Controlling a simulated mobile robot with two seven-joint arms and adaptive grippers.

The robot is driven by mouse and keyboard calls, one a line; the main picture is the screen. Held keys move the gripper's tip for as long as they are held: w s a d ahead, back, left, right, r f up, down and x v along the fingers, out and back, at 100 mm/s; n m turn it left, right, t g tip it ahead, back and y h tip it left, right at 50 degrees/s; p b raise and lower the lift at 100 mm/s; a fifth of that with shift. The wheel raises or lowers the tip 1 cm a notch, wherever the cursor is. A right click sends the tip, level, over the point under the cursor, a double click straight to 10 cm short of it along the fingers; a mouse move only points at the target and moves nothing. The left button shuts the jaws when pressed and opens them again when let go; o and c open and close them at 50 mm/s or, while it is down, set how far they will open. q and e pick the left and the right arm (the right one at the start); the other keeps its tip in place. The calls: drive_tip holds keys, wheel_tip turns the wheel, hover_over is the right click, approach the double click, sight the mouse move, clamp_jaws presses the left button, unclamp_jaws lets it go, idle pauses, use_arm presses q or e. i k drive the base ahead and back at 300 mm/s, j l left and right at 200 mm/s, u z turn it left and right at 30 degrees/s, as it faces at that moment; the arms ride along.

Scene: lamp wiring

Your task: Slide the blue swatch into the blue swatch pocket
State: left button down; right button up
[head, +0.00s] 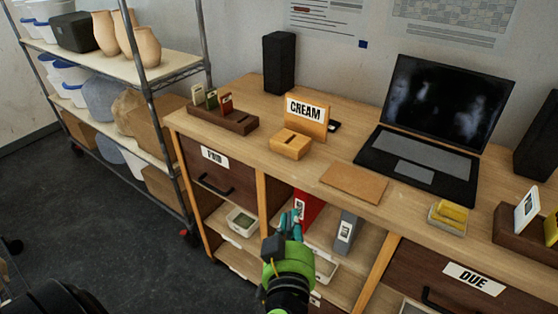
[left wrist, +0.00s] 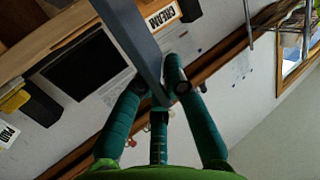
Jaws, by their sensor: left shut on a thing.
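My left gripper (head: 296,215) is in front of the desk's open shelves, below the desktop, in the head view. In the left wrist view its teal fingers (left wrist: 157,85) are closed around the end of a long blue-grey strip (left wrist: 137,40), which looks like the blue swatch. The strip runs up out of the picture, and I cannot make it out in the head view. A dark wooden rack (head: 238,124) on the desk's left end holds upright olive, green and orange-brown swatches (head: 226,104). A dark slot shows at its right. I cannot tell which pocket is blue.
A CREAM sign (head: 305,115) and a slotted wooden block (head: 291,144) stand right of the rack. A laptop (head: 432,120), a tan board (head: 354,183) and yellow blocks (head: 450,214) lie farther right. Red (head: 309,207) and grey (head: 347,233) binders stand on the shelf below.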

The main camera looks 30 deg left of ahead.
sight(245, 127)
drive_tip(key=i+l+u, duration=0.25)
drive_tip(key=i, duration=0.25)
drive_tip(key=j+u, duration=0.1)
drive_tip(key=u, duration=1.2)
